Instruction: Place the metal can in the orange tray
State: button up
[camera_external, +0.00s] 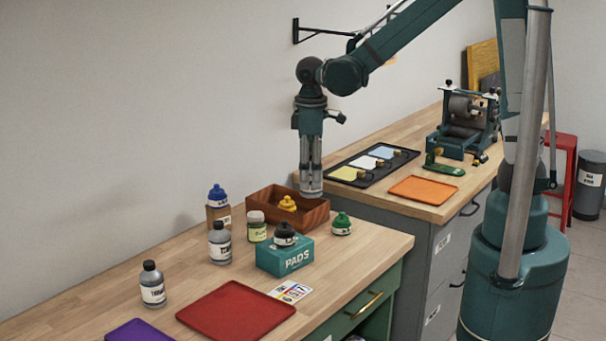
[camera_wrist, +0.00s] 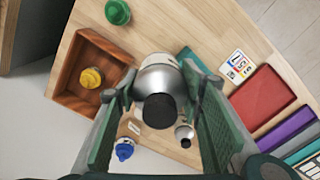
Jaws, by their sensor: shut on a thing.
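My gripper (camera_external: 311,172) is above the right end of the near wooden table, beside the wooden box. In the wrist view my gripper (camera_wrist: 160,92) has its two green-padded fingers on either side of a silver metal can with a black cap (camera_wrist: 158,80), and it is shut on it. The can's lower end (camera_external: 311,190) shows as a grey piece under the fingers in the external view; the rest is hidden by them. The orange tray (camera_external: 424,190) lies flat and empty on the far counter, to the right of my gripper. It is not in the wrist view.
A wooden box (camera_external: 262,200) with a yellow-capped bottle stands beneath my gripper. Several bottles and a teal PADS box (camera_external: 268,260) stand nearby. A black palette tray (camera_external: 338,175), a green tool (camera_external: 444,168) and a roller press (camera_external: 462,142) surround the orange tray. A red tray (camera_external: 235,310) lies in front.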

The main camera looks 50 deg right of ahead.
jog(key=w+d+m+p, duration=0.1)
jog(key=d+m, duration=0.2)
jog(key=d, duration=1.1)
jog(key=w+d+m, duration=0.2)
jog(key=d+m, duration=0.1)
jog(key=d, duration=1.1)
jog(key=s+d+m+p, duration=0.1)
jog(key=s+d+m, duration=0.35)
jog(key=d, duration=0.95)
jog(key=s+d+m+p, duration=0.1)
jog(key=s+d+m, duration=0.1)
jog(key=s+d, duration=0.8)
notch_tip(320, 180, down, 5)
jog(key=w+d, duration=0.3)
jog(key=shift+a, duration=0.1)
jog(key=shift+f, duration=2.95)
jog(key=shift+f, duration=0.1)
jog(key=shift+f+b, duration=0.3)
jog(key=shift+f, duration=1.65)
